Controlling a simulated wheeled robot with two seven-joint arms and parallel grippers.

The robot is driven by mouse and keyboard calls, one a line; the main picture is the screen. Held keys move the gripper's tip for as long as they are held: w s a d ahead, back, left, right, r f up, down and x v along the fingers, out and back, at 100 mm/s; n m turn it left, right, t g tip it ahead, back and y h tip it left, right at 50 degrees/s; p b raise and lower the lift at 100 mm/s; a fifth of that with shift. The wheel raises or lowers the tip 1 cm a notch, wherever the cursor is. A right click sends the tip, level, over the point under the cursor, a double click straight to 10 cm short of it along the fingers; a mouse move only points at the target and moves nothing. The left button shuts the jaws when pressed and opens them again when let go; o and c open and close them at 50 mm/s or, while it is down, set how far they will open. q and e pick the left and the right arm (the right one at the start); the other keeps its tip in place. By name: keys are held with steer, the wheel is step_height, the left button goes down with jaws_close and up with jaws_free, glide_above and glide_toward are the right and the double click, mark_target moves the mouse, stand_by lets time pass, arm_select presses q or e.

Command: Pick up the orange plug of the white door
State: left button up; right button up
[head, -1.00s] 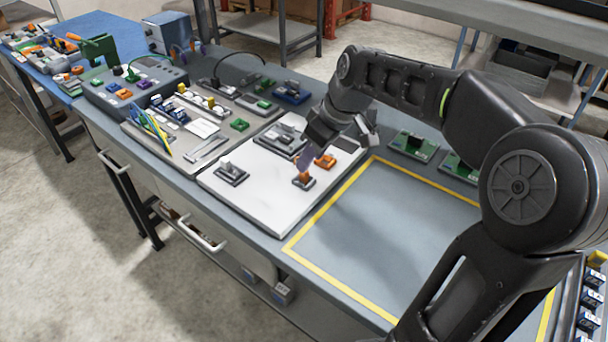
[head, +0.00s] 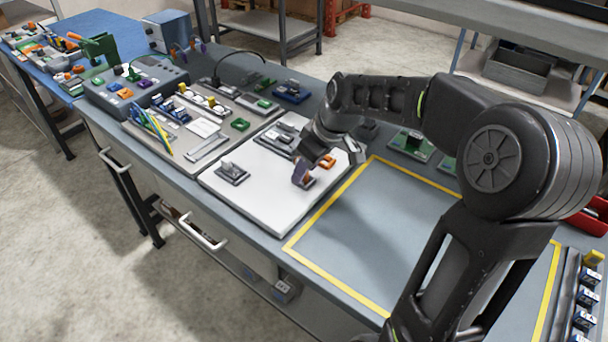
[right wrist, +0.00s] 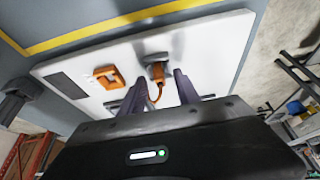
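The white door (head: 254,200) lies flat on the bench as a white panel with small fittings. The orange plug (right wrist: 157,73) sits in a small grey socket on the door, with an orange cord hanging from it. My right gripper (right wrist: 159,78) is open, with one dark finger on each side of the plug and visible gaps between. In the head view, my right gripper (head: 302,178) is low over the door and its fingers mostly hide the plug. My left gripper is not in view.
A second orange part (right wrist: 107,76) sits on the door close beside the plug; it also shows in the head view (head: 327,161). A grey panel with fittings (head: 178,146) lies to the left. The yellow-outlined area (head: 360,235) on the right is bare.

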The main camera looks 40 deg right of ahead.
jaws_close()
stand_by(0.4)
stand_by(0.4)
